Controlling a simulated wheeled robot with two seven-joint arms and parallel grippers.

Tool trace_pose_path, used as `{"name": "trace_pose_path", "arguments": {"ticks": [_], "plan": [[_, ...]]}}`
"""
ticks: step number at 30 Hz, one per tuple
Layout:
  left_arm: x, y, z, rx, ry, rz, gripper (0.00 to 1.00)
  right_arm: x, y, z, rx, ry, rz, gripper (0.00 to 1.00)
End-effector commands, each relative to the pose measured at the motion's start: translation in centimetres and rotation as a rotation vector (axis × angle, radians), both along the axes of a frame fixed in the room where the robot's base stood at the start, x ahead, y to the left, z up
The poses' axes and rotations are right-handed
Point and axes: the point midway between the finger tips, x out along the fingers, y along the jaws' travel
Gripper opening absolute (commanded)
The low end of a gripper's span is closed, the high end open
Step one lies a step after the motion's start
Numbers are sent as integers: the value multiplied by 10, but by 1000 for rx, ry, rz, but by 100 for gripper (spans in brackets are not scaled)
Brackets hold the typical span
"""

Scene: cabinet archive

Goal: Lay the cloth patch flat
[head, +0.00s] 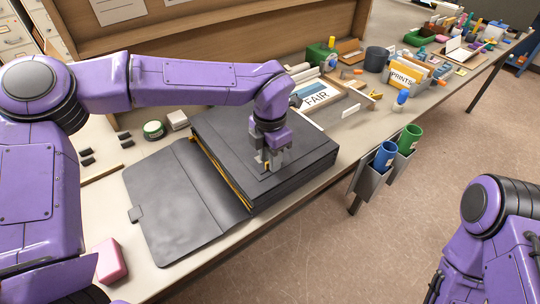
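A dark album or portfolio lies open on the table, its grey cover (180,205) spread to the left and its thick black page block (310,152) on the right. My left gripper (271,165) points down onto the top of the block, close to or touching it. Its grey fingers show small, with a thin light and yellowish bit by them. I cannot tell whether they are apart or hold anything. I cannot make out a separate cloth patch; it may be hidden under the gripper or blend with the dark page. My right arm enters at lower right, its gripper out of view.
A pink block (110,261) lies at the table's front left. A green round tin (154,129) and small dark blocks stand behind the cover. Blue (385,155) and green (409,139) cups hang at the table edge.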

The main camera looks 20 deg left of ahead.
Motion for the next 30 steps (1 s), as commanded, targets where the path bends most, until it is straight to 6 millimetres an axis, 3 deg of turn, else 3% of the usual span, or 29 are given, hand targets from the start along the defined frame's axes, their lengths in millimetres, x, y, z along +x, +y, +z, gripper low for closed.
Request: {"name": "trace_pose_path", "arguments": {"ticks": [8,30], "plan": [[0,0,5,0,0,0,32,0,0,5,0,0,0,47],[0,0,68,0,0,0,32,0,0,68,0,0,0,47]]}}
